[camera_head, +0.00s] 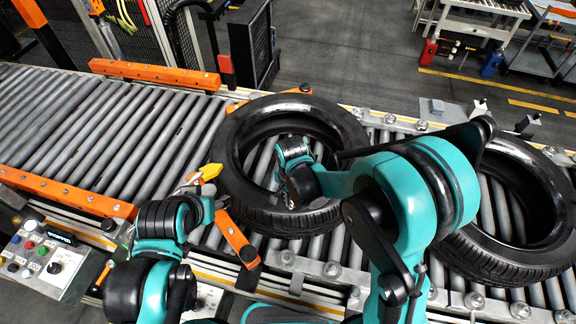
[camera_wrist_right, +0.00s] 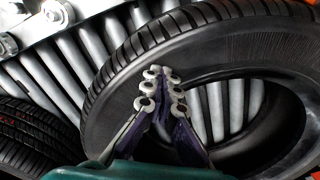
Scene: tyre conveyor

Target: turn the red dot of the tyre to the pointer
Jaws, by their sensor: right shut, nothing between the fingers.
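A black tyre (camera_head: 330,120) lies flat on the roller conveyor in the head view, beside a yellow pointer (camera_head: 210,172) at its left. In the right wrist view this tyre (camera_wrist_right: 235,50) fills the upper right. I see no red dot on its visible sidewall; part is hidden by my right arm. My right gripper (camera_wrist_right: 163,88) is shut and empty, its fingertips in front of the tyre's sidewall and opening; contact cannot be told. In the head view its fingers are hidden by the wrist. My left arm ends near the pointer, its fingers unclear.
A second tyre (camera_head: 525,185) lies on the rollers at the right. Orange rails (camera_head: 155,74) edge the conveyor (camera_head: 95,125); its left stretch is free. A control box (camera_head: 45,258) with buttons stands at lower left. A dark cabinet (camera_head: 252,45) stands behind.

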